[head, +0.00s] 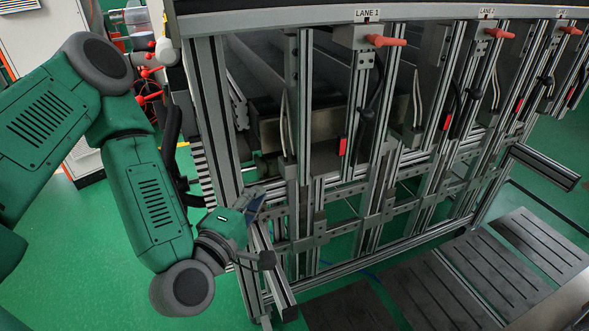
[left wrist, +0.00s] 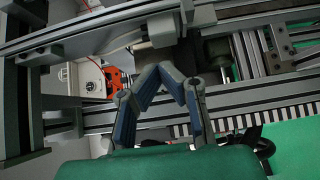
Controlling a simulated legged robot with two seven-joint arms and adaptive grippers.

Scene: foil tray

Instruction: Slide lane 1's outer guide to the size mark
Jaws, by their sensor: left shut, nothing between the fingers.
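My left gripper (head: 255,207) is beside the lower left upright of the metal frame in the head view. In the left wrist view its two fingers (left wrist: 183,90) are shut with nothing between them, in front of the frame's rails. The LANE 1 label (head: 367,15) is on the top beam, with an orange-red handle (head: 390,41) just below and right of it. A black-and-white striped scale (head: 199,165) runs along the frame's left side; it also shows in the left wrist view (left wrist: 250,115). I cannot tell which rail is lane 1's outer guide. My right gripper is out of view.
Other lanes with similar handles (head: 498,33) lie to the right. Metal rails and posts crowd the space around the left gripper. A profile end (head: 545,167) sticks out at the right. Dark slotted plates (head: 460,290) lie in front; green floor is clear at the lower left.

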